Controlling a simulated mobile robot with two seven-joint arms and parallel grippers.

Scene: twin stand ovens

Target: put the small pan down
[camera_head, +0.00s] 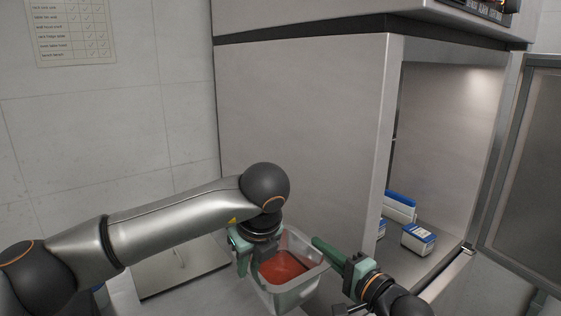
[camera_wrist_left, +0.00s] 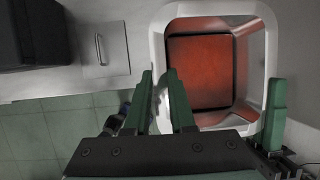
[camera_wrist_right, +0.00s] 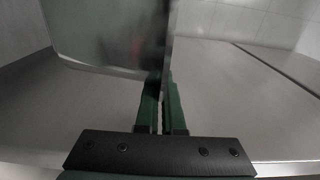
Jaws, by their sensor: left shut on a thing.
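The small pan (camera_head: 317,272) is a pale, deep, square pan with orange-red contents. My left gripper (camera_head: 241,246) is shut on its left wall, and the pan is upright. In the left wrist view the pan (camera_wrist_left: 268,22) shows from above, with the left gripper's fingers (camera_wrist_left: 163,100) on either side of its wall. My right gripper (camera_head: 316,242) is close by the pan's right rim; I cannot tell whether it touches. In the right wrist view its green fingers (camera_wrist_right: 162,108) are close together, with no clear object between them.
A tall steel oven (camera_head: 300,120) stands just behind the pan. Its open chamber holds blue-and-white boxes (camera_head: 418,238). An open door (camera_head: 525,170) stands at the right. A low cabinet (camera_head: 180,268) is at lower left.

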